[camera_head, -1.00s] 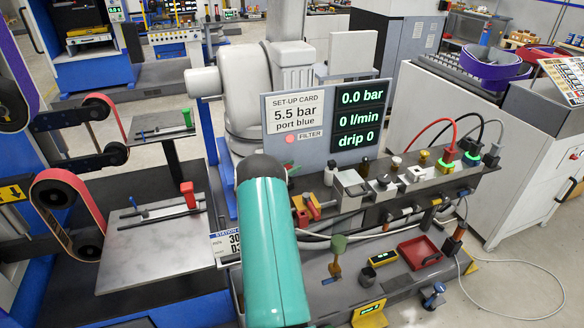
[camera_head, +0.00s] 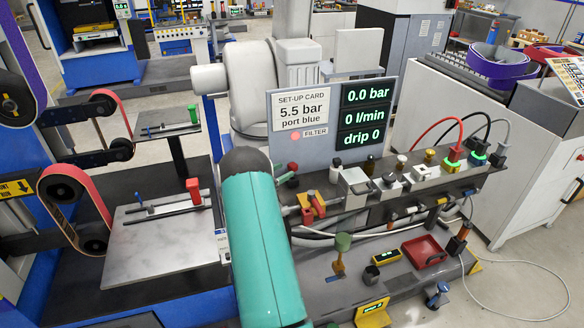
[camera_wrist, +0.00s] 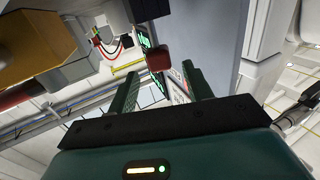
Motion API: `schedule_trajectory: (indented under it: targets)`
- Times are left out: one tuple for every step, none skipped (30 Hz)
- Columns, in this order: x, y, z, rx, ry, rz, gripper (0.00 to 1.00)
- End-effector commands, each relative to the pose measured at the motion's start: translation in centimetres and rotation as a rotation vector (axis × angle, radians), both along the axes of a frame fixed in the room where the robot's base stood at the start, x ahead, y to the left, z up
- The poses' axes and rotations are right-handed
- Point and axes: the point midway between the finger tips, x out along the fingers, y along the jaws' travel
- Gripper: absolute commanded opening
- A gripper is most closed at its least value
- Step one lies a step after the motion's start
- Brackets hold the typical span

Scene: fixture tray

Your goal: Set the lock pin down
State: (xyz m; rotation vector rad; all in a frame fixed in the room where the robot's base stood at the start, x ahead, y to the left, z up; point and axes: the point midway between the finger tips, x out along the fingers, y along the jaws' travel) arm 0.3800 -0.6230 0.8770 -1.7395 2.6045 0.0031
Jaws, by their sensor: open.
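My gripper (camera_wrist: 160,70) shows in the wrist view with its two dark green fingers apart. A dark red knob (camera_wrist: 158,58) shows at the gap between the fingertips, nearer the left one; I cannot tell whether it touches a finger. I cannot single out the lock pin with certainty. A red tray (camera_head: 441,259) with a small dark item stands on the lower bench.
The set-up panel (camera_head: 300,100) stands behind the fixture row (camera_head: 445,185). A green-topped post (camera_head: 343,242), a black-and-yellow box (camera_head: 387,257) and a yellow display block (camera_head: 373,315) stand on the lower bench. A grey plate (camera_head: 150,255) with a red-handled clamp (camera_head: 193,190) is at left.

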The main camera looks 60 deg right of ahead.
Motion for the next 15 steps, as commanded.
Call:
schedule_trajectory:
  targets:
    - [0.6,1.1,0.0,0.002,0.001,0.004,0.50]
    - [0.8,1.6,0.0,0.002,0.001,0.003,0.50]
    - [1.0,2.3,0.0,0.001,0.002,0.003,0.50]
    - [1.2,2.7,0.1,0.000,0.002,0.003,0.50]
    - [1.4,3.1,0.1,0.000,0.001,0.002,0.50]
    - [1.5,3.5,0.0,0.001,0.001,0.001,0.50]
    - [1.6,3.8,0.0,0.001,0.001,0.001,0.50]
    - [1.7,4.0,0.0,0.001,0.001,0.001,0.50]
    - [1.8,4.3,0.0,0.000,0.001,0.001,0.50]
    - [1.8,4.4,0.0,0.000,0.001,0.001,0.50]
    - [1.9,4.5,0.0,0.000,0.001,0.001,0.50]
    - [1.9,4.5,0.0,0.000,0.001,0.000,0.50]
    - [1.9,4.6,0.0,0.000,0.001,0.000,0.50]
    - [1.9,4.6,0.0,0.000,0.001,0.000,0.50]
    - [1.9,4.5,0.0,0.000,0.001,0.000,0.50]
